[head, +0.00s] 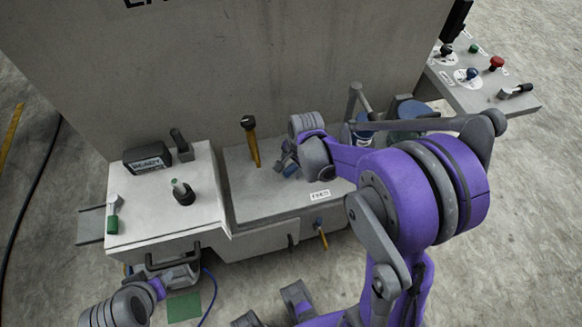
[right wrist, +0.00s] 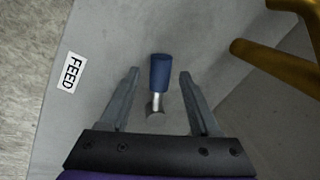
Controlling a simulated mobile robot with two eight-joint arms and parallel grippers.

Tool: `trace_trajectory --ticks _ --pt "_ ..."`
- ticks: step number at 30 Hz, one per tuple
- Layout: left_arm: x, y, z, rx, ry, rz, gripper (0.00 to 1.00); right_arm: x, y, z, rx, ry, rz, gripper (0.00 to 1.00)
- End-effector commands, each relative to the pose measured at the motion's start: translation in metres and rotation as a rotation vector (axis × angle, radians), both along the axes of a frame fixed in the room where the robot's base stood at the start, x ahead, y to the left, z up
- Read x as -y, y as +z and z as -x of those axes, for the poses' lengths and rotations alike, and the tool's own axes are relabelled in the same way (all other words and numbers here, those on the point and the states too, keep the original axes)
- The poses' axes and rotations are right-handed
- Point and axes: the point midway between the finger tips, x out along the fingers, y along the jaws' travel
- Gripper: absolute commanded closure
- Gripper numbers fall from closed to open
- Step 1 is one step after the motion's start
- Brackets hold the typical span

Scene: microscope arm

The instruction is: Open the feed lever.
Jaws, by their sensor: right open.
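The feed lever (right wrist: 160,75) has a blue grip on a short silver stem and rises from a grey panel beside a FEED label (right wrist: 72,72). In the right wrist view, my right gripper (right wrist: 159,72) is open, with one finger on each side of the lever and visible gaps to both. In the head view, my right gripper (head: 284,158) is over the panel by the lever (head: 290,170), which it partly hides. My left gripper (head: 178,275) is low at the left, near the cabinet's front handle; its jaws are unclear.
A yellow lever with a black knob (head: 252,145) stands just left of my right gripper; its yellow bar (right wrist: 275,65) shows at upper right in the wrist view. A raised white panel (head: 150,215) with several controls is at left. A tall grey wall (head: 240,70) rises behind.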

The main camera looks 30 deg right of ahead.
Motion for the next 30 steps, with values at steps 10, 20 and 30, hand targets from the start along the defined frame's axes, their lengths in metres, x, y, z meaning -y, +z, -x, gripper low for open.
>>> trace_trajectory --ticks 10,20,30 --pt "0.0000 -0.0011 0.0002 0.000 0.000 0.000 0.50 -0.0007 -0.0086 -0.0016 0.000 0.000 0.000 0.37" --pt "0.0000 -0.0011 0.0002 0.000 0.000 0.000 0.50 -0.0007 -0.0083 -0.0015 0.000 0.000 0.000 0.86" --pt "0.0000 -0.0011 0.0002 0.000 0.000 0.000 0.50 -0.0006 -0.0082 -0.0016 0.000 0.000 0.000 1.00"
